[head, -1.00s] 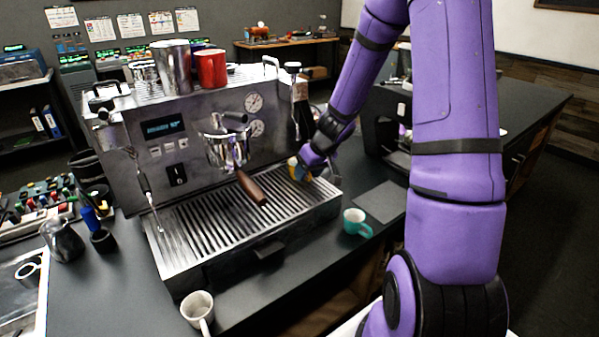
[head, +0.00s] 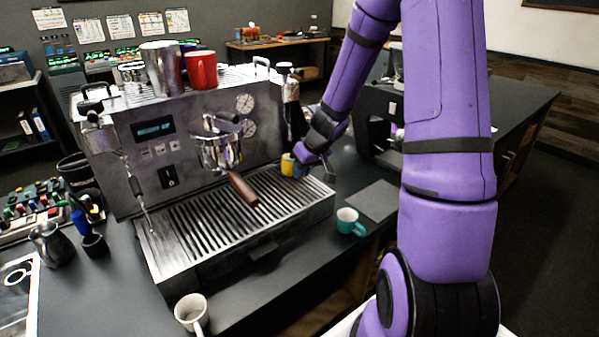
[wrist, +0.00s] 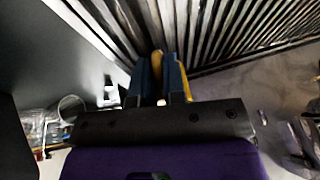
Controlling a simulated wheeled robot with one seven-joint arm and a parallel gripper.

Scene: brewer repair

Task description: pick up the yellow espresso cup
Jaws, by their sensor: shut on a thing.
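The yellow espresso cup (head: 288,166) is above the right end of the espresso machine's slatted drip tray (head: 176,246) in the head view. My gripper (head: 301,167) is shut on it from the right and hides part of the cup. In the wrist view, strips of yellow cup (wrist: 180,83) show at the blue fingers of my gripper (wrist: 161,80), with the tray slats beyond. The exact gap between cup and tray is hard to judge.
A teal cup (head: 348,221) stands on the counter right of the tray, by a dark mat (head: 373,201). A white cup (head: 190,312) stands in front. The portafilter handle (head: 243,189) juts out over the tray. A red mug (head: 202,70) sits on the machine.

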